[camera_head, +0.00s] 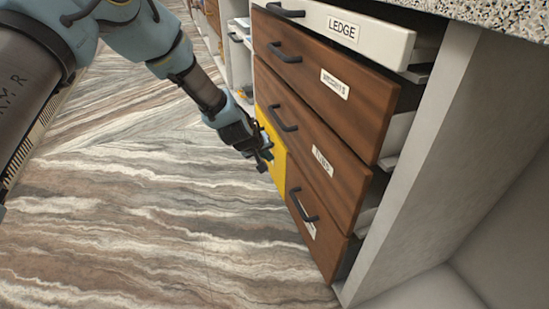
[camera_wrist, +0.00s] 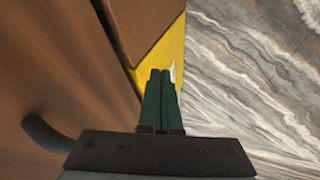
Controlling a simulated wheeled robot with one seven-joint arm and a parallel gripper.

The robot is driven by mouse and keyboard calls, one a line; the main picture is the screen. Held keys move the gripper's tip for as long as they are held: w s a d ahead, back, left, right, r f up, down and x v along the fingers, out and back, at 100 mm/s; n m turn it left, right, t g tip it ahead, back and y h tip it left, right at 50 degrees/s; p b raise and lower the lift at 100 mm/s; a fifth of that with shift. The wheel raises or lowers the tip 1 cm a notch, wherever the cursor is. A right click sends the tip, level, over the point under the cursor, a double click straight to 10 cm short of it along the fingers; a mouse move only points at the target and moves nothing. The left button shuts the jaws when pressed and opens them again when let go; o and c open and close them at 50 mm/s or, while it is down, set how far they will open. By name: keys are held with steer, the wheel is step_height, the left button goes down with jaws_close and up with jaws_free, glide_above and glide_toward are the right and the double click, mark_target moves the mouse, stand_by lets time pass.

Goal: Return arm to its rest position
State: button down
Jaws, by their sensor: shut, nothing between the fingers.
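My gripper (camera_head: 264,160) is at the end of my blue arm, which reaches in from the upper left in the head view. It is in front of the drawer unit, close to a yellow panel (camera_head: 272,139). In the wrist view my gripper (camera_wrist: 161,74) shows two green fingers lying together, with nothing between them. The yellow panel (camera_wrist: 170,62) shows just beyond the fingertips. I cannot tell whether the fingers touch it.
A white drawer labelled LEDGE (camera_head: 375,38) and brown drawers (camera_head: 310,82) with dark handles stand on the right, partly pulled out. A speckled counter (camera_head: 490,15) lies above. The striped floor (camera_head: 130,220) is clear.

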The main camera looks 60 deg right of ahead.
steer(key=p+v, duration=0.1)
steer(key=v, duration=0.4)
steer(key=shift+a+r, duration=0.2)
steer(key=shift+a, duration=0.1)
steer(key=shift+w, duration=0.1)
